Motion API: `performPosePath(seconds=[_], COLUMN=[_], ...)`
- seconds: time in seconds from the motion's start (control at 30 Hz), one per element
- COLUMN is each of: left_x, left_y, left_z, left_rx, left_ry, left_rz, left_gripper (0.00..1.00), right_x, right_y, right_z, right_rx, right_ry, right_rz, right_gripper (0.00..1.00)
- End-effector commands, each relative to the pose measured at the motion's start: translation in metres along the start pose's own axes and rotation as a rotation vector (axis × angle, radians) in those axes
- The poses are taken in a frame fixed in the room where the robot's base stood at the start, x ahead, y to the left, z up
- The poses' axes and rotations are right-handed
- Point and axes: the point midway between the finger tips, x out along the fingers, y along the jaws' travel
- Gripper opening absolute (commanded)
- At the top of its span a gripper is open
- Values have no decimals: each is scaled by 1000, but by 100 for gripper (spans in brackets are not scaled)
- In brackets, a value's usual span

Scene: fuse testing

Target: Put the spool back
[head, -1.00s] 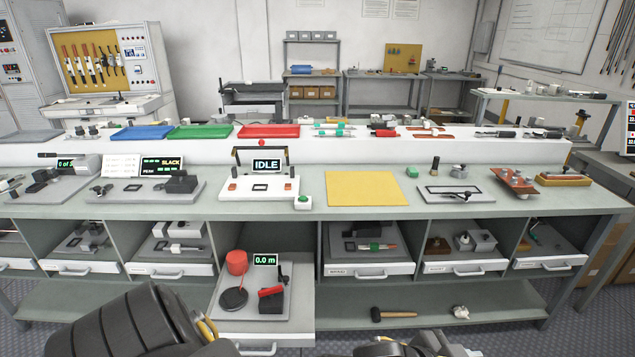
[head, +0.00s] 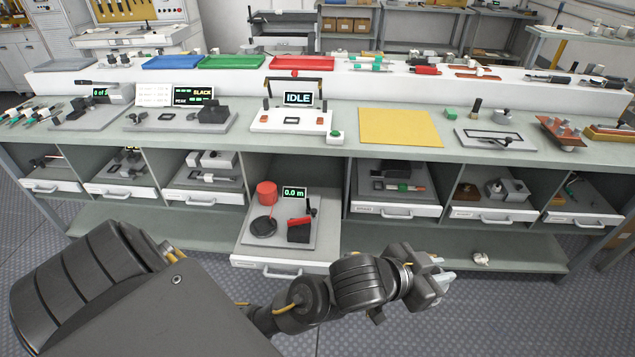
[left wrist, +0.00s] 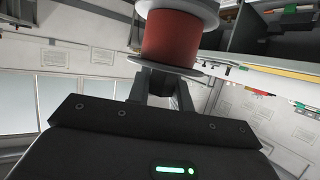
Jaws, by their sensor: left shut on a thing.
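The spool (left wrist: 170,38), wound in red with grey flanges, shows large at the top of the left wrist view. My left gripper (left wrist: 163,82) is shut on it, at its lower flange end. In the head view my left gripper (head: 440,276) is in front of the bench, right of the pulled-out drawer (head: 285,268). The spool cannot be clearly made out there. The open drawer holds a grey board with a red cylinder (head: 267,193), a flat black disc (head: 263,226), a display reading 0.0 m (head: 294,193) and a black block with a red part (head: 300,233). My right gripper is out of view.
The bench top (head: 230,140) above carries an IDLE tester (head: 291,119) and a yellow mat (head: 400,127). Other drawers (head: 395,210) sit in bays on both sides. A small pale object (head: 481,258) lies on the lower shelf. The floor in front is open.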

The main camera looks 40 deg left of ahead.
Motion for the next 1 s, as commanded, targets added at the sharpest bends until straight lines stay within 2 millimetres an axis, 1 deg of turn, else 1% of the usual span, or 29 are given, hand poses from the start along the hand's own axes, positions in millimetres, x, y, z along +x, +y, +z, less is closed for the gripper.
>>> performPosePath(seconds=[0.03,0.07,0.1,0.17,0.2,0.27,0.3,0.37,0.4,0.5,0.6,0.73,0.8,0.93,1.0], left_x=[13,20,31,48,60,75,84,94,99,107,109,109,108,107,105], left_y=[-12,-21,-36,-63,-83,-115,-137,-168,-188,-230,-262,-285,-291,-294,-297], left_z=[12,17,24,37,46,60,69,83,92,114,130,142,145,146,150], left_rx=[-13,-23,-40,-69,-89,-120,-139,-167,-184,-222,-249,-270,-274,-276,-276], left_ry=[0,1,3,5,9,12,13,16,16,14,9,5,3,1,2], left_rz=[-25,-45,-77,-135,-179,-249,-297,-367,-413,-515,-595,-657,-671,-679,-679], left_gripper=[0,0,0,0,0,0,0,0,0,0,0,0,0,0,0], right_x=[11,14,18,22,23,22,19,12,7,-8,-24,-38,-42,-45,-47], right_y=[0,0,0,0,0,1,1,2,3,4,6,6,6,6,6], right_z=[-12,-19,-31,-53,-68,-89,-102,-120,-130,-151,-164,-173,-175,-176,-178], right_rx=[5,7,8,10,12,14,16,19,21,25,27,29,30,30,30], right_ry=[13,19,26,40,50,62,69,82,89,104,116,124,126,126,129], right_rz=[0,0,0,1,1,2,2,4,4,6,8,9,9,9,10], right_gripper=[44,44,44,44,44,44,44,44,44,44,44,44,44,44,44])
